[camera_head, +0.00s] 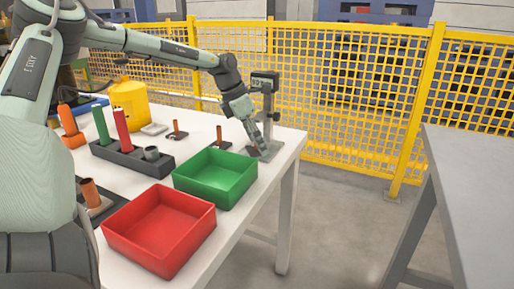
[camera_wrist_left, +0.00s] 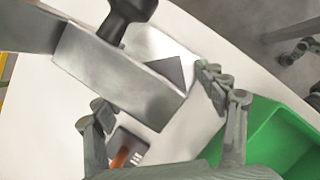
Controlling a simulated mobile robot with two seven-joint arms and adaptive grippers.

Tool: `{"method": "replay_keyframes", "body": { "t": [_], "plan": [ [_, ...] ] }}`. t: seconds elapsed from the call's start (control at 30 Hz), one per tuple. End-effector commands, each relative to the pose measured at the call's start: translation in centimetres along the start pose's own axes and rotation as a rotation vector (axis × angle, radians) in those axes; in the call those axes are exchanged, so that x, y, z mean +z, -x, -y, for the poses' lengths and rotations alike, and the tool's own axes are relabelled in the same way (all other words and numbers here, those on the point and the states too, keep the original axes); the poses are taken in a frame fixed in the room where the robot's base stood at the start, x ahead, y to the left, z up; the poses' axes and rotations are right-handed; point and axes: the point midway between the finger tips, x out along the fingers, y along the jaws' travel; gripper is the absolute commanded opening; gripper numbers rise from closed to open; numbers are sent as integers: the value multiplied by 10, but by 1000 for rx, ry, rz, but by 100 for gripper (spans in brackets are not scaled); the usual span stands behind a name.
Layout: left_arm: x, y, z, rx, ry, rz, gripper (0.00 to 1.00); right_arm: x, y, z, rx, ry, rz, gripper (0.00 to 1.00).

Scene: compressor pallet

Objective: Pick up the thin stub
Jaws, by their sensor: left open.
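A thin orange-brown stub (camera_head: 219,132) stands upright on a small dark base (camera_head: 216,146) behind the green bin. It also shows as an orange stub (camera_wrist_left: 121,156) low in the wrist view, beside my left finger. Another slim stub (camera_head: 176,125) stands on a similar base farther left. I cannot tell which is the thin one meant. My left gripper (camera_head: 262,150) is open, low at the gauge stand (camera_head: 268,110). In the wrist view its fingers (camera_wrist_left: 155,92) spread either side of the stand's metal block (camera_wrist_left: 120,75); nothing is visibly held. Grey jointed parts at the right edge may be my right gripper (camera_wrist_left: 298,50).
A green bin (camera_head: 241,190) and a red bin (camera_head: 190,258) stand along the table's near edge. A dark rack (camera_head: 128,160) holds green and red tubes. A yellow container (camera_head: 130,102) stands behind. A grey table (camera_head: 480,190) is at right, beyond open floor.

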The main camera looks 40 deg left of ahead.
Motion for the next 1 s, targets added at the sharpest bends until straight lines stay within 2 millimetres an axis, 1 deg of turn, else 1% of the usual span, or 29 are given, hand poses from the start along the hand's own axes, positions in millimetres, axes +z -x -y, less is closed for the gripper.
{"method": "replay_keyframes", "body": {
  "t": [0.13, 0.63, 0.87, 1.0],
  "plan": [
    [0, 0, 0, 0, 0, 0, 71, 0, 0, 0, -1, 0, 0, 43],
    [0, 1, 0, 0, 0, 1, 10, 0, 0, 0, 0, 0, 1, 43],
    [1, 2, 0, 0, 0, 1, 9, 0, 0, 0, 0, 0, 0, 43],
    [4, 9, 0, 0, -1, 1, 9, -2, -1, 0, -1, 0, -10, 43]
  ]
}}
